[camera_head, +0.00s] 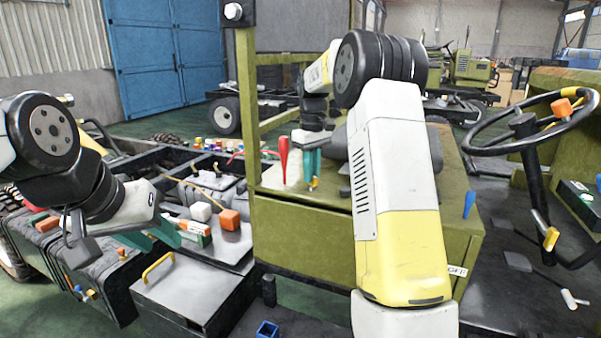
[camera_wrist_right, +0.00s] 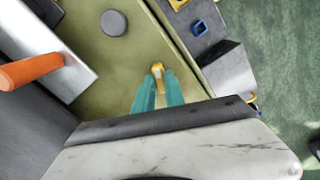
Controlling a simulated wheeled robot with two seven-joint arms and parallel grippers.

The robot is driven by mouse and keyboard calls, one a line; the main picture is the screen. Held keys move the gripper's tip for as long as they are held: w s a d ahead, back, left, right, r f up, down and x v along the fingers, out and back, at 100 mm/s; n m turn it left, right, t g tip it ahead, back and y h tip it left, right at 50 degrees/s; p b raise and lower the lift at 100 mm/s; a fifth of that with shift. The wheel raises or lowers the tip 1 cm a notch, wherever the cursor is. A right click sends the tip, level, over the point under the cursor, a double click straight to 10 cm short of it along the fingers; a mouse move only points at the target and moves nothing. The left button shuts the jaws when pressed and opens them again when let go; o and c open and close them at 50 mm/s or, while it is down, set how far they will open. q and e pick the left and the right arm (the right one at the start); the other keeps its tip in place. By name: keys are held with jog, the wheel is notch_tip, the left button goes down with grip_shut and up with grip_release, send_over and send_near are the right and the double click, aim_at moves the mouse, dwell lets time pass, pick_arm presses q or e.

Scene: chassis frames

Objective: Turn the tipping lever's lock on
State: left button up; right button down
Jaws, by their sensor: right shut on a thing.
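The tipping lever (camera_head: 283,155) has a red handle and stands upright on a pale plate on top of the olive box. In the right wrist view its handle (camera_wrist_right: 30,71) looks orange and lies at the left, beside the bright metal plate (camera_wrist_right: 45,40). A small yellow tab (camera_wrist_right: 157,69), seemingly the lock, sits on the olive surface right of the plate. My right gripper (camera_head: 313,176) points down with its teal fingers (camera_wrist_right: 157,84) closed around the yellow tab. My left gripper (camera_head: 152,236) is low at the left, its teal fingers apart, away from the lever.
A grey round knob (camera_wrist_right: 114,23) is on the olive surface near the tab. A blue lever (camera_head: 470,205) and the steering wheel (camera_head: 530,125) are at right.

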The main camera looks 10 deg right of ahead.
jog(key=m, duration=0.6)
jog(key=shift+m, duration=0.3)
jog(key=m, duration=0.6)
jog(key=shift+m, duration=0.4)
jog(key=c, duration=1.4)
grip_release()
notch_tip(320, 180, up, 7)
jog(key=shift+f, duration=0.1)
jog(key=shift+r, duration=0.55)
